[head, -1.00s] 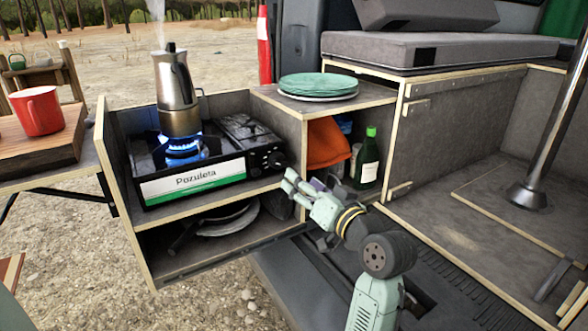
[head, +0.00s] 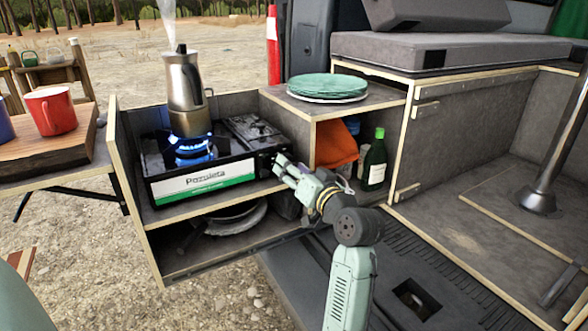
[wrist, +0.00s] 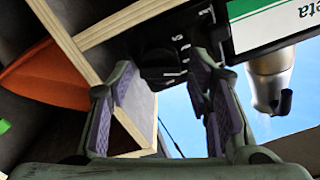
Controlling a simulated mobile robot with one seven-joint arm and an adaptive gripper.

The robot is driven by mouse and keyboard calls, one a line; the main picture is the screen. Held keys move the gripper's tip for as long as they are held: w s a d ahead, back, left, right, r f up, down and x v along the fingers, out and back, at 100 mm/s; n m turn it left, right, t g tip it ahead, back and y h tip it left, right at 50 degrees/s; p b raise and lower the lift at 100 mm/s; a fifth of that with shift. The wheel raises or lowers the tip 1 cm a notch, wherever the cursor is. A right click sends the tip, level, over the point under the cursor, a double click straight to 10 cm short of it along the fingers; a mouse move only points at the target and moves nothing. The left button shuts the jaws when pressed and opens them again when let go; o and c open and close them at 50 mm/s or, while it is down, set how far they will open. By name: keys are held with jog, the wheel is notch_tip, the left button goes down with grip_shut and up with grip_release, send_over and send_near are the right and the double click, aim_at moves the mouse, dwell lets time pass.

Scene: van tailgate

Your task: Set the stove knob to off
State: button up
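The camping stove (head: 200,182) sits on the upper shelf of the pull-out box, with a blue flame (head: 192,151) burning under a steaming moka pot (head: 187,92). The stove's black knob (wrist: 160,62) is on its front panel at the right end, with white marks beside it in the wrist view. My gripper (head: 280,168) is at that end of the stove and partly hides the knob in the head view. In the wrist view my gripper (wrist: 164,72) is open, with the knob beyond and between its fingertips. I cannot tell whether a finger touches it.
Green plates (head: 328,86) lie on the shelf top to the right. An orange cloth (head: 335,146) and a green bottle (head: 375,160) stand in the compartment below. A red mug (head: 52,110) is on the board at left.

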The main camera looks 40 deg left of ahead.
jog(key=c, duration=0.9)
jog(key=shift+p, duration=0.35)
jog(key=shift+r+m+p, duration=0.1)
jog(key=shift+m+p, duration=6.4)
jog(key=shift+p, duration=0.15)
jog(key=o, duration=1.1)
